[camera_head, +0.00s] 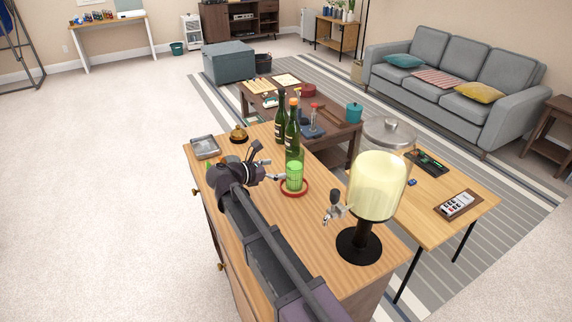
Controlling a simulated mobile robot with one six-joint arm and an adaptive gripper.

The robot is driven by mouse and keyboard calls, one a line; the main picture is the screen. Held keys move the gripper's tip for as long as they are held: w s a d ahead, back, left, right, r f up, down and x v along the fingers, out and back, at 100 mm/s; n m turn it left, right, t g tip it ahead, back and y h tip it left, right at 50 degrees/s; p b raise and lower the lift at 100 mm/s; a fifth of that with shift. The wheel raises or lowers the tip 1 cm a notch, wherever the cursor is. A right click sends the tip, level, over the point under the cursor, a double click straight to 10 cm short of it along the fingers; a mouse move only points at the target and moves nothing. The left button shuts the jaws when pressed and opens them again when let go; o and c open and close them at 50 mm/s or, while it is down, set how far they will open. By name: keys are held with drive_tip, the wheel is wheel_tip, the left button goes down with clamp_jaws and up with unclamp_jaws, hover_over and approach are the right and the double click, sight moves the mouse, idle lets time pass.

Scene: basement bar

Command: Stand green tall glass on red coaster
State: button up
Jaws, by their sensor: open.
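The green tall glass (294,174) stands upright near the middle of the wooden counter. Its base appears to be on the red coaster (294,194), whose red rim shows around the front of it. My gripper (273,169) is just left of the glass, with its fingers spread and pointing towards it. One fingertip looks very near the glass wall, and I cannot tell whether it touches. My arm hides part of the counter at the lower left.
A drink dispenser (376,190) with pale yellow liquid stands right of the glass. Dark green bottles (286,124) stand close behind it. A brass bell (238,133) and a grey tray (205,146) are at the counter's far left. Bare counter (318,225) lies in front of the coaster.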

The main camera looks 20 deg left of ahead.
drive_tip(key=p+v, duration=0.1)
drive_tip(key=v, duration=0.3)
drive_tip(key=shift+s+a+r, duration=0.15)
drive_tip(key=shift+s+a, duration=0.05)
drive_tip(key=shift+s, duration=0.15)
idle(0.5)
